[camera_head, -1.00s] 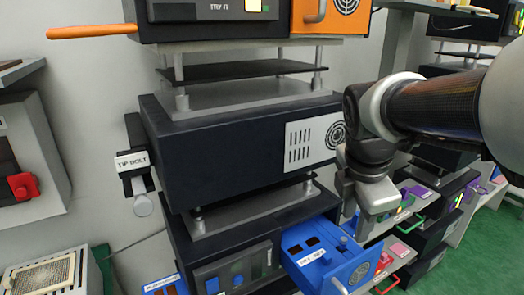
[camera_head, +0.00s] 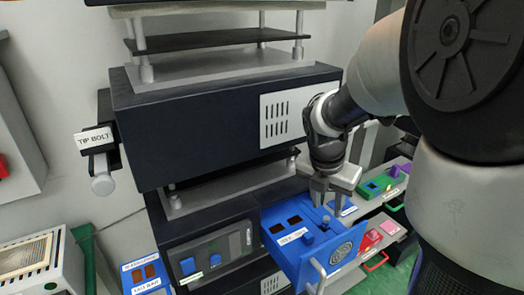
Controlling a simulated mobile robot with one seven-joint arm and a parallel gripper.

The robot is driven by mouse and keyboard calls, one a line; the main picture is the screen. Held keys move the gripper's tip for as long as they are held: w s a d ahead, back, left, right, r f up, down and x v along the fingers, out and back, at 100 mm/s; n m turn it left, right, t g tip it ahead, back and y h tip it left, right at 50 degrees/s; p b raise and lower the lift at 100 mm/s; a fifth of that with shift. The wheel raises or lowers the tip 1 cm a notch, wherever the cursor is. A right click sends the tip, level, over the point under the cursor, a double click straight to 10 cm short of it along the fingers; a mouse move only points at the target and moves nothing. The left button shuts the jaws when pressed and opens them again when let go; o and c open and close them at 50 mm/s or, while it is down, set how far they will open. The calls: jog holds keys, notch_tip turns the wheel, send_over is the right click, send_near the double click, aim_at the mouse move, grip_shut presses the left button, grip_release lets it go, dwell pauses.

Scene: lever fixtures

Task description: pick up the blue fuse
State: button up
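An open blue drawer (camera_head: 283,252) juts out from the lower dark unit. Its top has dark slots, a white label and small raised blue pieces. One stubby blue piece (camera_head: 308,239), which looks like a fuse, stands beside the label; another small blue piece (camera_head: 326,222) is behind it to the right. I cannot tell for sure which is the blue fuse. My gripper (camera_head: 322,195) points down over the back right part of the drawer, close to the rear piece. Nothing shows held in it. Its finger gap is too small to judge, and I cannot tell contact.
A dark box (camera_head: 200,130) overhangs just above the drawer's left side. A handle (camera_head: 318,275) sticks out from the drawer front. To the right are shelves with a green block (camera_head: 376,186) and a red block (camera_head: 370,240). A tip bolt fixture (camera_head: 98,150) is at left.

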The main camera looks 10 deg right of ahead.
aim_at(326, 219)
jog(key=shift+a+b+x, duration=0.1)
jog(key=shift+b+x, duration=0.05)
jog(key=shift+x, duration=1.6)
jog(key=shift+a+b+x, duration=0.15)
jog(key=shift+x, duration=1.6)
grip_shut()
